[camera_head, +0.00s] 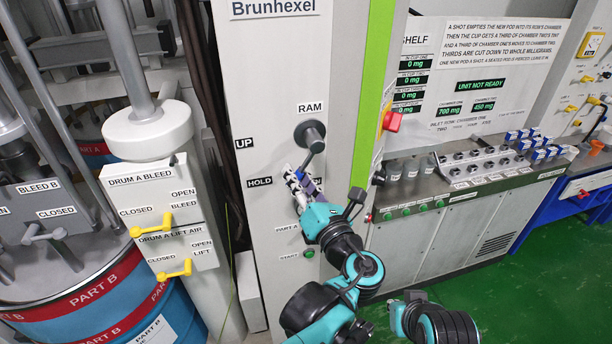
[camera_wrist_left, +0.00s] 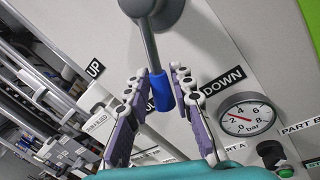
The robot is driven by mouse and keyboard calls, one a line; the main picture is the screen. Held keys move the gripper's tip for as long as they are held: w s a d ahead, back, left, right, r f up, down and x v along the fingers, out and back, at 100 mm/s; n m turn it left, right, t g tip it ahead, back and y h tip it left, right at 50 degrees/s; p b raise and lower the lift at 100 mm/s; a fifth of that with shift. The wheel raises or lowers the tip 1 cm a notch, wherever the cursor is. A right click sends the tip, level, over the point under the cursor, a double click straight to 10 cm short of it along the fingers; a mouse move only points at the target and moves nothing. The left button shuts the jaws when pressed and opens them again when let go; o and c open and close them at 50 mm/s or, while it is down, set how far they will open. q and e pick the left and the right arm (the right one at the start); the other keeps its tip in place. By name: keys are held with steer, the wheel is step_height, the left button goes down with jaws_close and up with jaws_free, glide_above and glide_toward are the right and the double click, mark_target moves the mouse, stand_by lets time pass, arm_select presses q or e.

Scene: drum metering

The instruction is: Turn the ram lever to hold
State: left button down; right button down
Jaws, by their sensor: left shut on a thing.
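The ram lever has a dark round hub (camera_head: 310,134) below the RAM label on the tall pale panel. Its grey rod (camera_wrist_left: 149,42) runs down from the hub to a blue grip (camera_wrist_left: 161,92) in the left wrist view. My left gripper (camera_wrist_left: 164,84) is shut on this grip, a finger on each side. The lever points downward, slightly left in the head view. The HOLD label (camera_head: 259,182) lies left of the gripper, and the UP label (camera_head: 243,143) is higher. The DOWN label (camera_wrist_left: 223,82) shows right of the fingers.
A pressure gauge (camera_wrist_left: 246,118) and a green button (camera_wrist_left: 285,170) sit close to the right of my left gripper. Yellow-handled drum valves (camera_head: 174,270) stand at left. A red knob (camera_head: 391,121) and a bench with small blue-white boxes (camera_head: 538,153) are at right.

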arm_select(q)
steer(key=shift+s+a+r+m+t+p, duration=0.1)
steer(key=shift+a+r+m+t+p, duration=0.2)
steer(key=shift+m, duration=0.4)
steer(key=shift+s+a+r+m+p, duration=0.1)
steer(key=shift+a+r+m, duration=0.25)
steer(key=shift+m, duration=0.35)
steer(key=shift+a, duration=0.1)
steer(key=c, duration=1.3)
jaws_free()
steer(key=shift+w, duration=0.1)
steer(key=shift+f, duration=0.1)
steer(key=v, duration=1.2)
steer(key=shift+a, duration=0.1)
